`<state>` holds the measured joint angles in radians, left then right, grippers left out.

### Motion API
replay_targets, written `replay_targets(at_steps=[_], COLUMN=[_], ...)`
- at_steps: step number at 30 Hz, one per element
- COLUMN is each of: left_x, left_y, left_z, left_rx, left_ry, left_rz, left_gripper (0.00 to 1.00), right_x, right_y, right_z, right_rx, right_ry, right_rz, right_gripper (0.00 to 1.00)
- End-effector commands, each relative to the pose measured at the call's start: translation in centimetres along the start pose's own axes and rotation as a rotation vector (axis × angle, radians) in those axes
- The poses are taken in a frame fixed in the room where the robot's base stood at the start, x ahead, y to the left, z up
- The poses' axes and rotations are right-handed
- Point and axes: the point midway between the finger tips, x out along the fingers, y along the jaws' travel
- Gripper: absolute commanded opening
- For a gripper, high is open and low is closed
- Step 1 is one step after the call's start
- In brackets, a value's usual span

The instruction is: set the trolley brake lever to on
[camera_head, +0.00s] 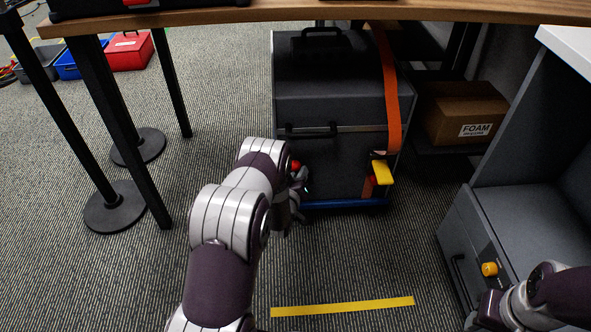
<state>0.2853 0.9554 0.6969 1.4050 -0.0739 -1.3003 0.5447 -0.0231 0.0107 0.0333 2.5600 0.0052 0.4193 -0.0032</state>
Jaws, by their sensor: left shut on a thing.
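The trolley (340,204) has a low blue base and stands under the table, carrying a large dark grey case (335,90). A small red knob (296,165), which looks like the end of the brake lever, shows at the trolley's front left. My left gripper (300,188) is at this knob, shut on the lever. My forearm and wrist hide most of the lever, so its on or off position cannot be read. My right gripper (490,312) is at the bottom right, away from the trolley, and its fingers are not clear.
An orange strap (390,85) runs down the case to a yellow piece (382,172). The wooden tabletop (230,17) hangs above. A cardboard box (460,112) and a grey cabinet (475,250) stand right. Black posts stand left. A yellow floor strip (342,307) lies in front on clear carpet.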

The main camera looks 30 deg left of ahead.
Motion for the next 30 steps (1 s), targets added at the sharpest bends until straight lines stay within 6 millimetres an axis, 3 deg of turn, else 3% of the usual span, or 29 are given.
replay_targets(at_steps=[1, 9, 18, 30], left_x=[0.2, 0.6, 1.1, 1.3], left_y=[0.8, 2.1, 3.0, 3.5], left_z=[-1.3, -1.1, -0.8, -0.6], left_rx=[0.036, 0.254, 0.424, 0.509], left_ry=[0.012, -0.032, -0.064, -0.079], left_rz=[-0.010, -0.084, -0.144, -0.173], left_gripper=[0.00, 0.00, 0.00, 0.00], right_x=[-1.2, -3.1, -4.2, -4.6], right_y=[0.0, 0.0, 0.0, 0.0], right_z=[-0.1, -0.4, -0.5, -0.5], right_rx=[0.000, 0.000, 0.000, 0.000], right_ry=[0.000, 0.000, 0.000, 0.000], right_rz=[0.000, 0.000, 0.000, 0.000], right_gripper=[0.43, 0.43, 0.43, 0.43])
